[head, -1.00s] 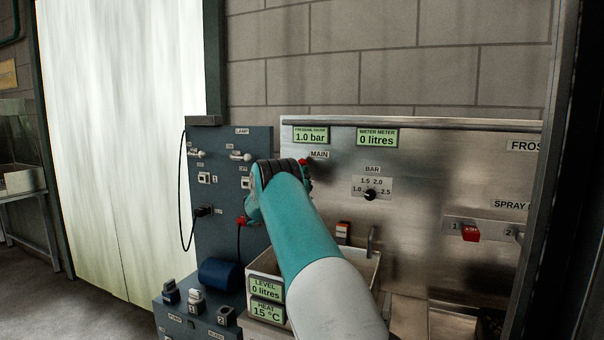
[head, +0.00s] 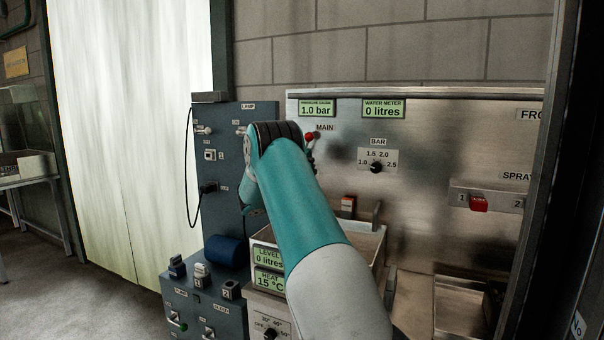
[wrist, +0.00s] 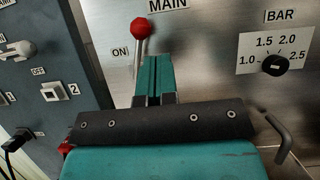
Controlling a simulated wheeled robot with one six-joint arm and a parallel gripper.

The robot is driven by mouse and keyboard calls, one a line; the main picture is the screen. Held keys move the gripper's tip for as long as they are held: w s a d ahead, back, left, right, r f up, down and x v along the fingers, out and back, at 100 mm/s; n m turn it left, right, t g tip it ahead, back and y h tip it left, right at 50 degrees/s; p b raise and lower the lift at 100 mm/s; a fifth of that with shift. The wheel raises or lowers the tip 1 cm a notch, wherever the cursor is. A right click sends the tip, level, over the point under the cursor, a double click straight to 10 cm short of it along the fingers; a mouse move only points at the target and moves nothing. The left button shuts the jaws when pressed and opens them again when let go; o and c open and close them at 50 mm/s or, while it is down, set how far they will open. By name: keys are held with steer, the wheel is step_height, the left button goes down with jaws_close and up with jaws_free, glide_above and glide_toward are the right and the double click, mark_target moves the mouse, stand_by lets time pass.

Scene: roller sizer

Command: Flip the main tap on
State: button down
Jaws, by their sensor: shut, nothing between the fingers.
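The main tap is a lever with a red ball end (wrist: 141,28) on a thin metal shaft, under the MAIN label on the steel panel. In the wrist view it stands almost upright, ball up, with an ON label (wrist: 120,52) to its left. My gripper (wrist: 157,64) is shut and empty. Its teal fingers lie just below and right of the ball, in front of or beside the shaft; I cannot tell whether they touch. In the head view the red ball (head: 309,136) shows just right of my arm, which hides my fingers and much of the lever.
The BAR dial (wrist: 275,65) is to the right, with a bent metal handle (wrist: 277,138) below it. A blue-grey switch panel (head: 232,190) stands to the left. The pressure display (head: 317,110) reads 1.0 bar and the water meter (head: 384,109) 0 litres.

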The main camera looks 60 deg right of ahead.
steer(key=shift+s+a+f+b, duration=0.2)
steer(key=shift+a+b, duration=0.1)
steer(key=shift+a, duration=0.15)
steer(key=shift+s+a+f+b, duration=0.2)
steer(key=shift+a+b, duration=0.05)
steer(key=shift+a, duration=0.15)
